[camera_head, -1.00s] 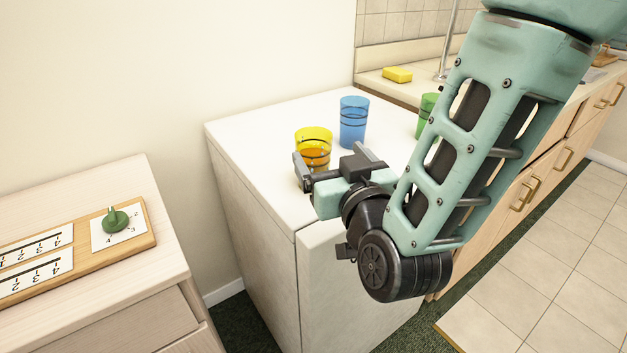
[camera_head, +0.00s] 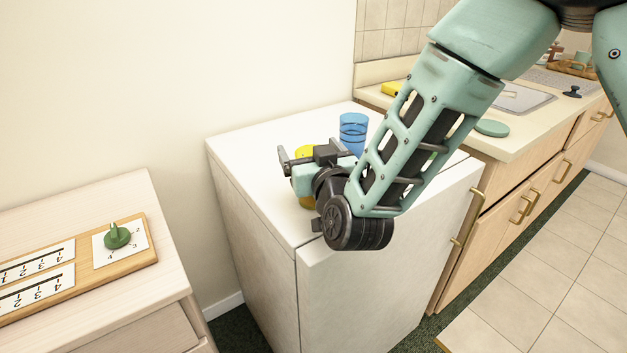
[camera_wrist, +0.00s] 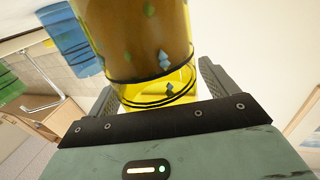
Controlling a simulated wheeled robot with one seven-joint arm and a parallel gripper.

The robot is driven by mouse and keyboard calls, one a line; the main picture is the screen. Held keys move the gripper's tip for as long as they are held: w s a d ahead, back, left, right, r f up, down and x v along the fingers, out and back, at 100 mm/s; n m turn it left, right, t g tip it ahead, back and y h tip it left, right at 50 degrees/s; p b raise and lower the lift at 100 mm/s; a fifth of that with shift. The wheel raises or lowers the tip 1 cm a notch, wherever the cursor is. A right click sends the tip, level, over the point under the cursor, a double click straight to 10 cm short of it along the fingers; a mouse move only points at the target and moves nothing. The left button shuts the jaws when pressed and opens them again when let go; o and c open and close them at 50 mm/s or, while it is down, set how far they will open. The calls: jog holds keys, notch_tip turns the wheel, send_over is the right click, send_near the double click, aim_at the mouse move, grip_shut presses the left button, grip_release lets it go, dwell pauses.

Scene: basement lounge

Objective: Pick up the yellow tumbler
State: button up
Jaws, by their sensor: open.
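The yellow tumbler (camera_head: 304,151) stands on the white cabinet top, mostly hidden behind my gripper in the head view. In the wrist view the yellow tumbler (camera_wrist: 140,40) is large, clear yellow with dark bands, small patterned marks and amber-brown inside. My gripper (camera_head: 309,153) is open, level with the tumbler. In the wrist view my gripper's fingers (camera_wrist: 160,88) are one on each side of the tumbler, which appears to be between or just ahead of them; contact cannot be told.
A blue tumbler (camera_head: 353,133) stands close behind and right; it also shows in the wrist view (camera_wrist: 68,35). A green tumbler (camera_wrist: 8,86) is further left there, mostly hidden by my arm in the head view. The white cabinet top (camera_head: 240,143) is clear at left. A wall stands behind.

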jog(key=c, duration=1.7)
